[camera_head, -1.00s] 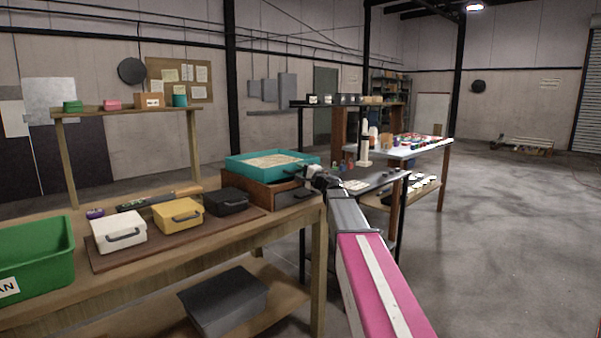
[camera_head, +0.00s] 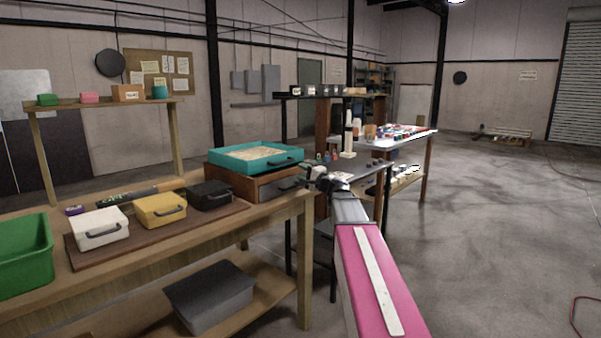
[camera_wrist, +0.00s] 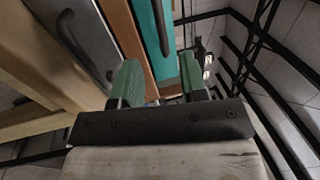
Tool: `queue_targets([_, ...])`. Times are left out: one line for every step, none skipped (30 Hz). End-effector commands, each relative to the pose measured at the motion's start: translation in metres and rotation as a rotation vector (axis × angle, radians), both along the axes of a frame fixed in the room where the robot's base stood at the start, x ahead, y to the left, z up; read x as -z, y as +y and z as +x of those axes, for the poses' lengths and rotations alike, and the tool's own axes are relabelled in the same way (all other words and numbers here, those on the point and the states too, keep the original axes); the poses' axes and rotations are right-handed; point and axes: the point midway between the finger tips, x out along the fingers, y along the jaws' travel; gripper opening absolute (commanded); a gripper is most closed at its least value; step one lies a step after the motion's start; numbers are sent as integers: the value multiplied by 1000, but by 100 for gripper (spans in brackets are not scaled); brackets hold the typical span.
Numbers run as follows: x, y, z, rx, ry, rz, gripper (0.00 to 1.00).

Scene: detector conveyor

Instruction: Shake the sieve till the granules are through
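The sieve appears to be the teal tray (camera_head: 222,160) with pale granules (camera_head: 262,152) in it. It rests on a wooden box with a drawer (camera_head: 240,187) at the bench's right end. A black handle (camera_head: 284,163) is on its near side and also shows in the wrist view (camera_wrist: 160,27). My gripper (camera_head: 311,172) is just right of the tray and drawer. In the wrist view its green fingers (camera_wrist: 160,82) are apart, with nothing held between them. The handle lies ahead of the fingertips. The tray's underside and the box's inside are hidden.
White (camera_head: 98,228), yellow (camera_head: 158,210) and black (camera_head: 208,195) lidded boxes stand left on a brown board. A green bin (camera_head: 25,255) is at far left. A dark table (camera_head: 355,170) with a white post is behind my gripper. Open floor lies to the right.

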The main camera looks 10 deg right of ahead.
Motion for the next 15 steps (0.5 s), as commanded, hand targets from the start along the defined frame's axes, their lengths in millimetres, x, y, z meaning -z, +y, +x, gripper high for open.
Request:
queue_targets([0,0,0,0,0,0,40])
queue_targets([0,0,0,0,0,0,30])
queue_targets([0,0,0,-1,3,2,17])
queue_targets([-1,0,0,-2,5,5,7])
queue_targets([-1,0,0,-4,11,10,0])
queue_targets([-2,-1,-1,-9,24,22,0])
queue_targets([-3,-1,-1,-14,36,33,0])
queue_targets([-4,-1,-2,-20,53,47,0])
queue_targets([-6,-2,-3,-29,81,72,0])
queue_targets([-8,-3,-4,-38,105,92,0])
queue_targets([-10,-3,-5,-47,133,117,0])
queue_targets([-12,-4,-6,-59,174,151,0])
queue_targets([-14,-5,-8,-68,207,180,0])
queue_targets([-16,-6,-9,-75,242,207,0])
queue_targets([-18,-7,-10,-85,288,244,0])
